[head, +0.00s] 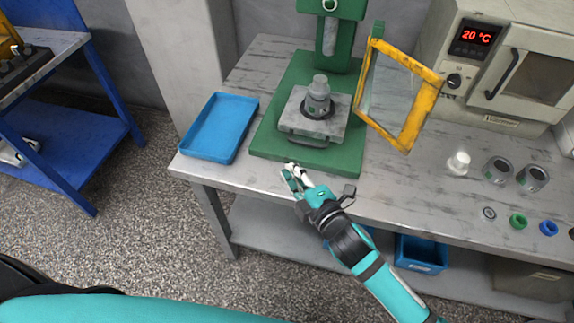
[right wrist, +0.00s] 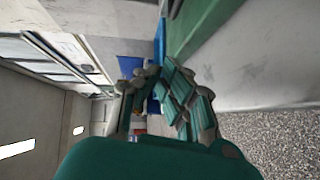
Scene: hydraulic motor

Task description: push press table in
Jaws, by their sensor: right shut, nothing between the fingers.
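The press table (head: 329,131) is a grey metal slide on the green base of the press (head: 258,150). Its front part with a dark handle (head: 303,140) faces the near edge. A grey stepped motor part (head: 318,96) stands upright on it, under the press ram (head: 330,38) and apart from it. My right gripper (head: 293,177) is shut and empty, just in front of the green base near the bench edge, below the handle and apart from it. Its fingers (right wrist: 165,95) also show close together in the right wrist view. My left gripper is not in view.
A yellow-framed guard (head: 431,92) stands open to the right of the press. A blue tray (head: 247,109) lies at left. An oven (head: 508,60) stands at the back right. A white part (head: 459,163), grey cylinders (head: 497,169) and small rings (head: 518,221) sit on the right of the bench.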

